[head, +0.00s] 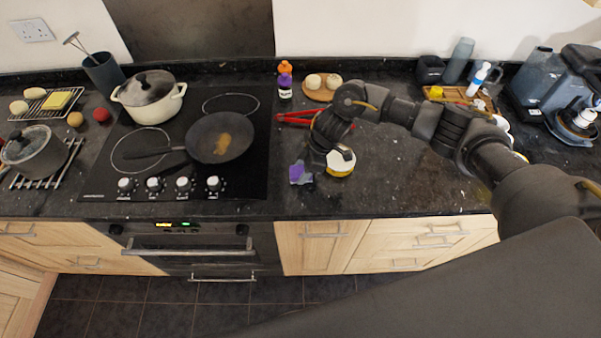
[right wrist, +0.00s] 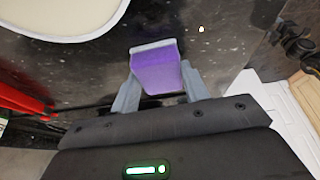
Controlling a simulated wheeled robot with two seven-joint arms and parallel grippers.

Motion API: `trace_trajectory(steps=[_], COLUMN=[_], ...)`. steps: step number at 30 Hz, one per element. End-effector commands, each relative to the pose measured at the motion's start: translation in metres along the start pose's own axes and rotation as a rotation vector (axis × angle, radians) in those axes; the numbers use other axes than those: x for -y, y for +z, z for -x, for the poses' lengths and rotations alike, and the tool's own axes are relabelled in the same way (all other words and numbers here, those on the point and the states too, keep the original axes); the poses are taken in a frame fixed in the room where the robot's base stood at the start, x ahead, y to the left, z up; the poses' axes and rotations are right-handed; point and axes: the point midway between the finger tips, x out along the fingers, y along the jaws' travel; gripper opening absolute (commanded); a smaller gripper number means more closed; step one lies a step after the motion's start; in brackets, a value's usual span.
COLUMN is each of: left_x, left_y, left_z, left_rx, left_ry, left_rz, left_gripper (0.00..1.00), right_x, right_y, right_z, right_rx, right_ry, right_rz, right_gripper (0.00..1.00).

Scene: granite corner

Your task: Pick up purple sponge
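The purple sponge (head: 297,172) is near the front of the dark worktop, right of the hob. In the right wrist view the sponge (right wrist: 157,70) sits between the two grey fingers of my right gripper (right wrist: 160,82), one finger against each side. A pale grey strip runs along its far end. My right gripper (head: 307,176) reaches down from the right arm and partly covers the sponge in the head view. I cannot tell whether the sponge still touches the worktop. My left gripper is not in view.
A round white-and-yellow container (head: 341,162) stands just right of the gripper. Red-handled tongs (head: 296,118) and a purple bottle (head: 285,84) are behind. A pan (head: 221,138) is on the hob at left. The worktop right of the container is largely clear.

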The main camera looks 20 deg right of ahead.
Motion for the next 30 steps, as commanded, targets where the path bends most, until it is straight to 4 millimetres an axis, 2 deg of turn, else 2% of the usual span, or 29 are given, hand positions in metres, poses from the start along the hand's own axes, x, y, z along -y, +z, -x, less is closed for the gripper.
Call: trace_trajectory(steps=[1,3,14,17,20,27,30], left_x=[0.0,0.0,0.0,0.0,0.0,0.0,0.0], left_y=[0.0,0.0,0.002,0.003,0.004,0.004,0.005], left_z=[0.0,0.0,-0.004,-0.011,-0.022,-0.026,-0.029], left_rx=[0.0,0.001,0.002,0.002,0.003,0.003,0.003], left_ry=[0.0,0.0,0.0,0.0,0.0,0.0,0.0], left_rz=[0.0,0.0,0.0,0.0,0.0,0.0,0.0], left_gripper=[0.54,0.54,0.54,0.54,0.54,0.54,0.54], right_x=[0.0,0.0,-0.001,-0.001,0.0,0.046,0.069], right_y=[0.0,0.0,-0.002,-0.006,-0.013,-0.032,-0.034], right_z=[0.0,0.0,0.004,0.012,0.029,0.082,0.093], right_rx=[0.0,0.0,-0.001,-0.002,-0.003,-0.002,0.0], right_ry=[0.0,0.0,0.001,0.003,0.003,0.006,0.003], right_rz=[0.0,0.0,0.001,0.003,0.007,0.012,0.011], right_gripper=[0.32,0.24,0.23,0.23,0.23,0.23,0.23])
